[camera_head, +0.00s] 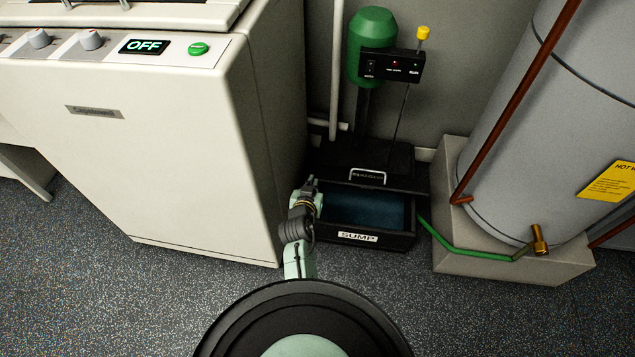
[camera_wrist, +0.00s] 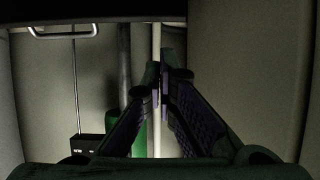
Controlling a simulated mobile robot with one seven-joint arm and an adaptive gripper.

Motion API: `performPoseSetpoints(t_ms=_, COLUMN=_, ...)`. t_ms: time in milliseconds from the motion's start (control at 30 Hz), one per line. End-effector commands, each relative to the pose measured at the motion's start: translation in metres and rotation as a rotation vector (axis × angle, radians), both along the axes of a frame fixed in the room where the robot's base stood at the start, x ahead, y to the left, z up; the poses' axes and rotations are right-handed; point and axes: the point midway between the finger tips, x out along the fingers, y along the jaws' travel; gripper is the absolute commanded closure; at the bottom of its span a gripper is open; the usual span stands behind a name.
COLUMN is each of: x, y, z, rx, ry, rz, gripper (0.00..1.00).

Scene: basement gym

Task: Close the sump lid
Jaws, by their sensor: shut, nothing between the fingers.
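The black sump box (camera_head: 402,241) stands on the floor with a white SUMP label on its front. Its front part is uncovered and shows dark blue inside. The handle also shows at the upper left of the wrist view (camera_wrist: 62,33). My gripper (camera_head: 312,183) is at the left side of the sump, near the lid's left edge. In the wrist view my fingers (camera_wrist: 163,78) are together and empty, apart from the handle. Contact with the lid cannot be told.
A white machine (camera_head: 190,140) stands close on the left. The green pump (camera_head: 371,35) with its black control box (camera_head: 392,66) rises behind the sump. A grey tank (camera_head: 560,130) on a block and a green hose (camera_head: 470,249) are on the right. The front floor is clear.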

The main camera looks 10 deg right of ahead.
Motion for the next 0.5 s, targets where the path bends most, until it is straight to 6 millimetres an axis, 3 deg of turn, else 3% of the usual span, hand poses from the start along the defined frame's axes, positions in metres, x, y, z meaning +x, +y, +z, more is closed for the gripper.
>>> performPoseSetpoints(t_ms=33, x=-0.002, y=-0.013, z=-0.002, rx=0.0, ry=-0.011, rz=-0.012, gripper=1.0)
performPoseSetpoints(t_ms=200, x=-0.004, y=-0.037, z=0.013, rx=-0.013, ry=-0.052, rz=-0.009, gripper=1.0)
performPoseSetpoints(t_ms=367, x=-0.003, y=-0.045, z=0.022, rx=-0.022, ry=-0.071, rz=-0.005, gripper=1.0)
performPoseSetpoints(t_ms=500, x=0.01, y=-0.048, z=0.019, rx=-0.024, ry=-0.072, rz=-0.002, gripper=1.0)
